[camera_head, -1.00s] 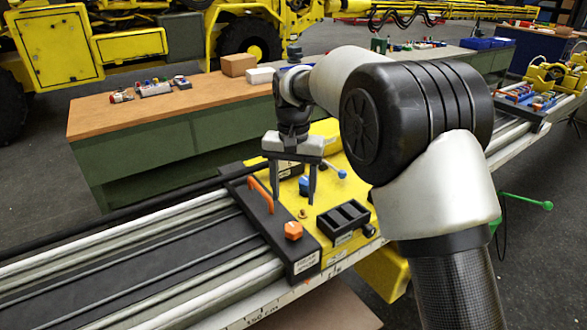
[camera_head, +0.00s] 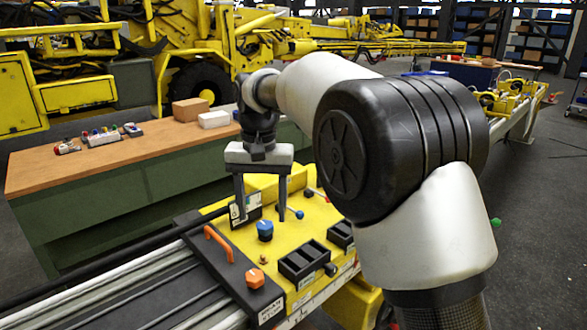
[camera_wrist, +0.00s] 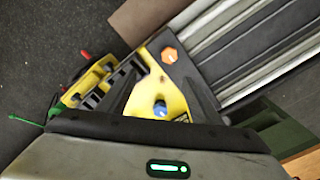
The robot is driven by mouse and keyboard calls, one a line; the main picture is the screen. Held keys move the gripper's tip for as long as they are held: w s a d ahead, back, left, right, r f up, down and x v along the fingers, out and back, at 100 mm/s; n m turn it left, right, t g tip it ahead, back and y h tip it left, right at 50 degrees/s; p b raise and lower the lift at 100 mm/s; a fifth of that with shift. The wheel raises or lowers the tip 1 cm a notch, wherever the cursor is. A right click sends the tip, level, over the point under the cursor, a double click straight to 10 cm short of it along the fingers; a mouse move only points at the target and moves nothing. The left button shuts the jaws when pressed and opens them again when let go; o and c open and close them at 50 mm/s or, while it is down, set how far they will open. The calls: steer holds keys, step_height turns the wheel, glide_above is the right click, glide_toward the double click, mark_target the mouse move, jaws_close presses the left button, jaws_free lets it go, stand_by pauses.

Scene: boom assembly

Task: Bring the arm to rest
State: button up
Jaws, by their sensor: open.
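My gripper (camera_head: 262,205) hangs from the wrist with its two fingers pointing down and spread apart, nothing between them. In the head view it shows in front of and above the yellow control panel (camera_head: 318,232) on the boom. The panel carries a blue knob (camera_head: 265,230), an orange knob (camera_head: 254,278), an orange handle (camera_head: 218,243), and black slotted boxes (camera_head: 302,260). The wrist view shows the blue knob (camera_wrist: 160,109) and the orange knob (camera_wrist: 169,55) below, with the dark gripper body across the bottom. My upper arm hides part of the panel's right side.
A long green bench with an orange-brown top (camera_head: 90,160) stands behind, holding a cardboard box (camera_head: 190,109), a white box (camera_head: 214,119) and small parts. Yellow machinery (camera_head: 190,60) fills the back. Grey floor (camera_head: 545,190) on the right is open.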

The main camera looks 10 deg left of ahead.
steer(key=s+d+r+t, duration=0.1)
steer(key=s+d+r, duration=0.2)
steer(key=d, duration=0.3)
steer(key=s+d+r+t+p, duration=0.1)
steer(key=s+d+r, duration=0.2)
steer(key=d, duration=0.3)
steer(key=s+d+r, duration=0.3)
steer(key=d, duration=0.2)
steer(key=s+d+f+t+p, duration=0.1)
steer(key=s+d+f+t, duration=0.2)
steer(key=s+d, duration=0.8)
steer(key=s+f, duration=0.1)
steer(key=s, duration=0.3)
steer(key=shift+s+d+m, duration=0.2)
steer(key=shift+m, duration=0.1)
steer(key=shift+f, duration=0.1)
